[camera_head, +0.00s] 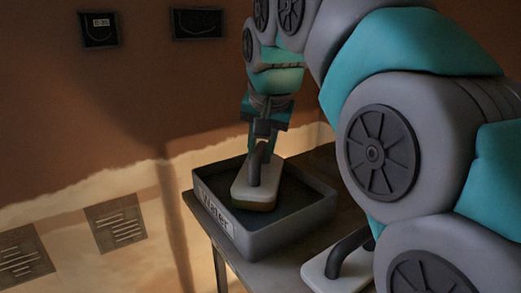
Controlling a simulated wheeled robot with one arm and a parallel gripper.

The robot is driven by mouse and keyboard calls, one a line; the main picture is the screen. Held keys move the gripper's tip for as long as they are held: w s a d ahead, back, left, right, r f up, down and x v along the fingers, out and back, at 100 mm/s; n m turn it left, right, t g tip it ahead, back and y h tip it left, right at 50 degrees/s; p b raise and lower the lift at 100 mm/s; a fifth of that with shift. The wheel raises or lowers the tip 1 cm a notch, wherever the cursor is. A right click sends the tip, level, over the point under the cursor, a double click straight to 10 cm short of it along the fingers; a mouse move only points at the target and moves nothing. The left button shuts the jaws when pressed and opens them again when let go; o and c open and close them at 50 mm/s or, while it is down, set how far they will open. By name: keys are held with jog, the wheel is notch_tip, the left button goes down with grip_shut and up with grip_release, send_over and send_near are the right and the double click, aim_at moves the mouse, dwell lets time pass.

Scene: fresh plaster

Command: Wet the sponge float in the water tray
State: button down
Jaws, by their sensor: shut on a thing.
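The water tray (222,211) is a dark grey box with a "Water" label on its near left wall, standing on a table. The sponge float (245,191) has a pale top, a darker lower layer and a dark looped handle. It is over the left part of the tray's opening; I cannot tell whether its underside touches the water. My gripper (262,140) is above it, pointing down, shut on the float's handle. The inside of the tray looks dark, and the float hides part of it.
Another pale float with a dark handle (322,268) lies on the table (271,271) in front of the tray, partly hidden by my arm. A plastered wall stands behind, with vents (116,222) low on the left and dark boxes (98,30) higher up.

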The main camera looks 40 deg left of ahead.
jog(key=shift+f, duration=0.55)
dwell(1.6)
jog(key=shift+r+p, duration=1.4)
jog(key=shift+r, duration=2.15)
jog(key=shift+d, duration=0.1)
